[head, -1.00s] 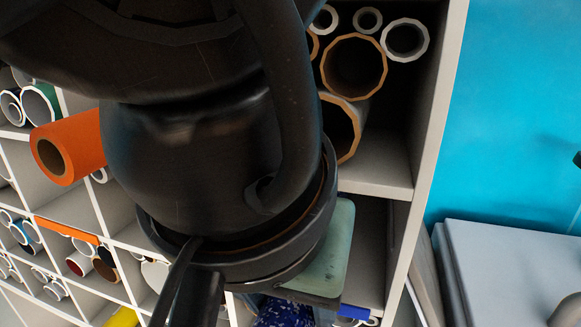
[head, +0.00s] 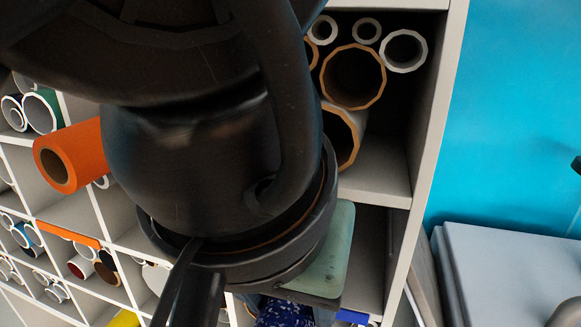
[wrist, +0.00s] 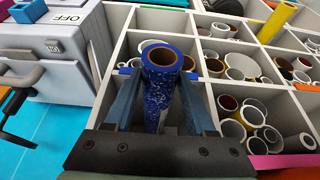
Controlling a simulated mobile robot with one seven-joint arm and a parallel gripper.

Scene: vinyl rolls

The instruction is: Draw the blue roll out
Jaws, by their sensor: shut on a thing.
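The blue roll (wrist: 160,90) is a patterned blue tube with a brown core, seen in the middle of the wrist view. My gripper (wrist: 163,80) has one finger on each side of it and is shut on it. The roll's open end faces up between the fingers, and its lower part runs down into a white shelf compartment. In the head view only a patch of the blue roll (head: 284,314) shows at the bottom edge, below my wrist. My arm hides most of it there, and the fingertips are out of sight.
White shelf dividers (wrist: 197,62) stand close around the roll. Neighbouring compartments hold several white, brown and dark rolls (wrist: 242,68). An orange roll (head: 68,156) sticks out at the left of the head view. A grey cabinet (wrist: 52,55) stands beside the shelf.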

